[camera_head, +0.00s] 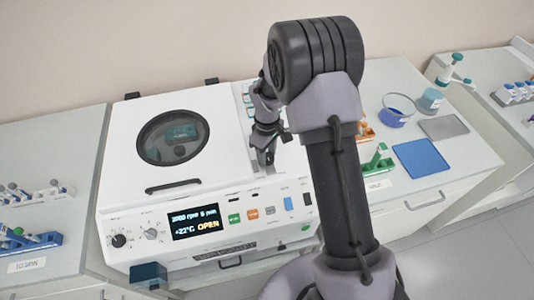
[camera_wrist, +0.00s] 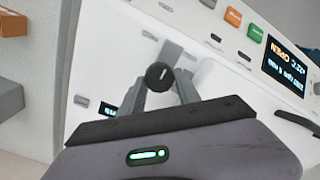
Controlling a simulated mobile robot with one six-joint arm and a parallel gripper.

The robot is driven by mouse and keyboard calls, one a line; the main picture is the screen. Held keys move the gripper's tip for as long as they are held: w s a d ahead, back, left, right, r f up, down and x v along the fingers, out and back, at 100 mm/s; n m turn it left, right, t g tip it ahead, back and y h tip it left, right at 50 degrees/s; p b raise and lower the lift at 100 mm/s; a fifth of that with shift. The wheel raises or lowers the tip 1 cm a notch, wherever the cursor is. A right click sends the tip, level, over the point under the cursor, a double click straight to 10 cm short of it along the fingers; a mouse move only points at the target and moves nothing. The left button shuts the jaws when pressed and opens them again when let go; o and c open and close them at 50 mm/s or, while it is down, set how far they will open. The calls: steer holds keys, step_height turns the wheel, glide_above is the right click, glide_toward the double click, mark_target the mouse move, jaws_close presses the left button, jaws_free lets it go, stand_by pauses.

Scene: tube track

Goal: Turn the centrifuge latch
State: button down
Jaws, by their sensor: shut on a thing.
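The centrifuge (camera_head: 122,195) is a white box with a round dark-rimmed window in its lid (camera_head: 215,118), which looks lowered. Its display (camera_head: 196,222) reads "OPEN"; the display also shows at the right of the wrist view (camera_wrist: 290,62). My gripper (camera_head: 266,158) points down at the right part of the centrifuge top. In the wrist view, my gripper (camera_wrist: 160,88) has its fingers on either side of a round black latch knob (camera_wrist: 159,76) with a white mark line, and is shut on it. The knob is hidden by my gripper in the head view.
To the right are a blue mat (camera_head: 422,158), a grey mat (camera_head: 444,127) and a green rack (camera_head: 378,160). A tube rack (camera_head: 35,242) stands on the left bench.

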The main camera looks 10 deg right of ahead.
steer(key=c, duration=0.9)
jaws_free()
steer(key=shift+o, duration=0.2)
steer(key=shift+r, duration=0.1)
step_height(320, 180, up, 17)
steer(key=p, duration=0.3)
steer(key=shift+r+p, duration=0.15)
steer(key=shift+p, duration=0.2)
